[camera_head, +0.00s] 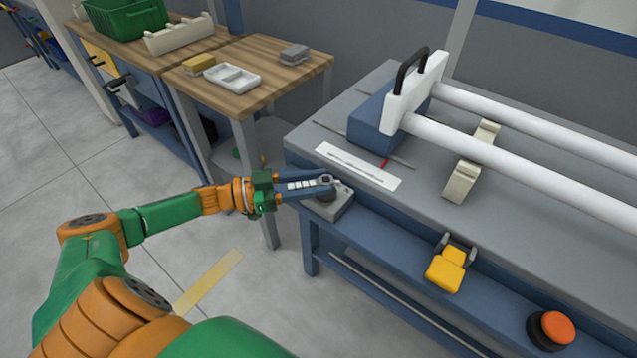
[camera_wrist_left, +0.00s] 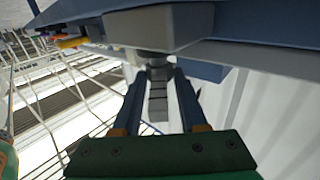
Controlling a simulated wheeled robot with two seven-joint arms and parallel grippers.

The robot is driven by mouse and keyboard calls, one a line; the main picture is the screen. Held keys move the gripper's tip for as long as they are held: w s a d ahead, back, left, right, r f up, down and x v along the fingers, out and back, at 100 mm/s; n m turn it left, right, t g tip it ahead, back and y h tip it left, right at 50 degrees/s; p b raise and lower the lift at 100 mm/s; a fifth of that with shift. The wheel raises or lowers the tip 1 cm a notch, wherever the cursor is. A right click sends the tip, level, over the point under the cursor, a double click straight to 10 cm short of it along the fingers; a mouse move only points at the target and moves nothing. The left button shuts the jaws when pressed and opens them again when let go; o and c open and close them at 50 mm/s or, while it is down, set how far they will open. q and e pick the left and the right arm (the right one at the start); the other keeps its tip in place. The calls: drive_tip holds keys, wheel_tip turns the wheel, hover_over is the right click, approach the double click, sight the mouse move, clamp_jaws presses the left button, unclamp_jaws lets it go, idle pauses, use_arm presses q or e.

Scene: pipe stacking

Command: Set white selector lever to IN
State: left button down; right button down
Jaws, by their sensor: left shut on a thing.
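The selector is a grey box (camera_head: 338,208) on the near-left corner of the blue bench, with a dark round hub on top. A pale ribbed lever (camera_head: 301,185) points left from the hub, between my fingers. My left gripper (camera_head: 326,184) comes in from the left and is shut on the lever close to the hub. In the left wrist view, the lever (camera_wrist_left: 158,100) runs between the two blue fingers of my left gripper (camera_wrist_left: 160,72), below the underside of the box (camera_wrist_left: 160,25). No IN marking is readable. My right gripper is not in view.
A white label strip (camera_head: 358,166) lies behind the selector. Two white pipes (camera_head: 545,170) run right from a blue block with a white plate (camera_head: 410,95). A yellow pedal-like part (camera_head: 447,268) and an orange button (camera_head: 552,328) sit along the front edge. A wooden table (camera_head: 250,85) stands left.

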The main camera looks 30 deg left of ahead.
use_arm(q)
drive_tip(key=c, duration=0.8)
unclamp_jaws()
drive_tip(key=v, duration=0.7)
